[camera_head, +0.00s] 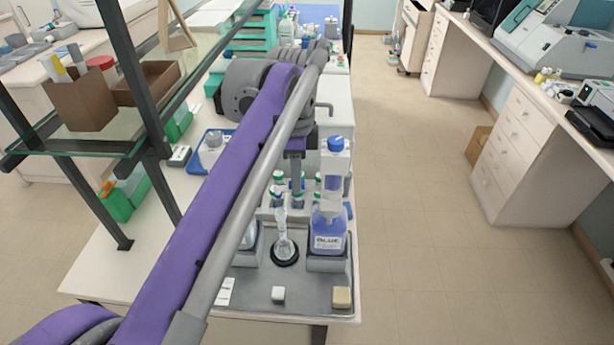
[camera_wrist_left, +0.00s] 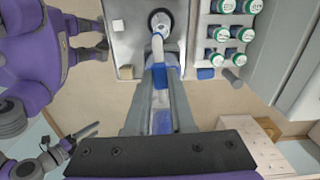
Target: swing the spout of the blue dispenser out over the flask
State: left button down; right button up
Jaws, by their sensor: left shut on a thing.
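The blue dispenser (camera_head: 330,225) stands upright on the grey station at the bench's right front, a blue cap (camera_head: 336,144) on top. The flask (camera_head: 283,238) stands left of it on a black ring; the wrist view shows that ring (camera_wrist_left: 160,20) at the top. My left gripper (camera_head: 297,172) points down between them, above flask height. In the wrist view its fingers (camera_wrist_left: 160,80) are closed around a part of the dispenser, apparently the spout. The spout's tip cannot be made out clearly. What seems my right gripper (camera_wrist_left: 82,132) shows small at lower left in the wrist view.
Several capped vials (camera_wrist_left: 220,45) stand in a rack behind the flask. A white block (camera_head: 278,293) and a tan block (camera_head: 342,297) lie at the station's front. A glass shelf (camera_head: 120,140) with dark posts stands at left.

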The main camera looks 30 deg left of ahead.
pick_arm(q)
jog(key=shift+w+a+m, duration=0.1)
jog(key=shift+w+m, duration=0.1)
jog(key=shift+m, duration=0.2)
pick_arm(e)
jog(key=shift+d+r, duration=0.15)
jog(key=shift+d, duration=0.05)
pick_arm(q)
jog(key=c, duration=0.8)
grip_release()
jog(key=shift+o, duration=0.2)
notch_tip(320, 180, up, 11)
jog(key=p, duration=0.1)
pick_arm(e)
jog(key=shift+w+r, duration=0.25)
jog(key=shift+r, duration=0.3)
jog(key=shift+w+r, duration=0.25)
jog(key=shift+r, duration=0.25)
pick_arm(q)
jog(key=shift+f, duration=0.1)
